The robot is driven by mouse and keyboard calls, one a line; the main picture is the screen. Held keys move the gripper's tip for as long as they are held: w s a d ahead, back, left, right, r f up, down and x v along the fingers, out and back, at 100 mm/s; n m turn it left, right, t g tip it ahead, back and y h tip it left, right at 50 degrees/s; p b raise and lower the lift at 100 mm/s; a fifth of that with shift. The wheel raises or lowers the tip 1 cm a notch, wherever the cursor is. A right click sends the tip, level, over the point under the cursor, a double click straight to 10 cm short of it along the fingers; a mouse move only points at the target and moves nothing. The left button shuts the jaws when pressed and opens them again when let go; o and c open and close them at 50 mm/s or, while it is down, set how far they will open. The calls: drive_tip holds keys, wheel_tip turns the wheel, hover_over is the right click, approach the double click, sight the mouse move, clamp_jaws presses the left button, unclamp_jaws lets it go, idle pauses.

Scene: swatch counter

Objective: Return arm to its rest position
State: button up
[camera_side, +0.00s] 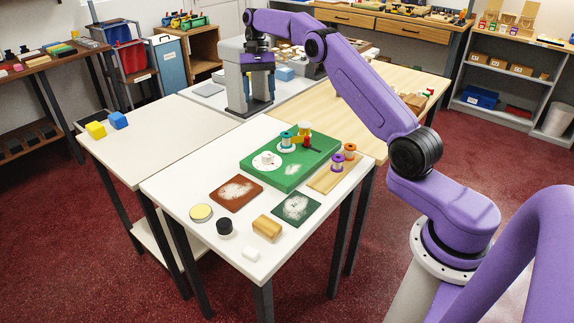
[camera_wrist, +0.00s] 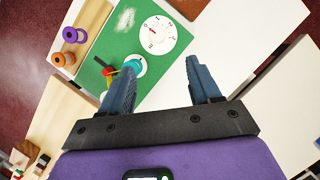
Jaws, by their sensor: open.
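My gripper (camera_wrist: 161,64) is open and empty in the wrist view, its two blue-grey fingers spread apart. In the side view my arm reaches from the right over the tables, and my gripper (camera_side: 258,90) hangs beyond the green board (camera_side: 253,174). In the wrist view the left finger overlaps part of a teal spool (camera_wrist: 138,62) on the green board. In the side view the gripper is apart from that spool. Whether the fingers clear the surface below them is hard to tell.
The green board carries a white dial (camera_wrist: 158,35) and small spools. A wooden tray (camera_side: 322,184) with purple and orange spools lies beside it. Brown (camera_side: 252,199) and dark green (camera_side: 310,201) swatches lie in front. The left white table (camera_side: 160,140) is mostly clear.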

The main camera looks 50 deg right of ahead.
drive_tip(key=s+a+r+n+h, duration=0.1)
drive_tip(key=s+a+r+n, duration=0.15)
drive_tip(key=a, duration=0.45)
drive_tip(key=s+a+r+n+h, duration=0.1)
drive_tip(key=s+a+n, duration=0.2)
drive_tip(key=a, duration=0.3)
drive_tip(key=s+a+r+n+t, duration=0.1)
drive_tip(key=s+a+n, duration=0.5)
drive_tip(key=s, duration=0.5)
drive_tip(key=s+d+f+n, duration=0.1)
drive_tip(key=s+f+n, duration=0.1)
drive_tip(key=s, duration=0.6)
drive_tip(key=s+d+f+n+t, duration=0.1)
drive_tip(key=s+n, duration=0.3)
drive_tip(key=s, duration=0.5)
drive_tip(key=s+d+f+n+t, duration=0.1)
drive_tip(key=s+f+n, duration=0.1)
drive_tip(key=s, duration=0.7)
drive_tip(key=shift+s+f+n+h, duration=0.2)
drive_tip(key=shift+f+n+h, duration=0.1)
drive_tip(key=shift+n, duration=0.45)
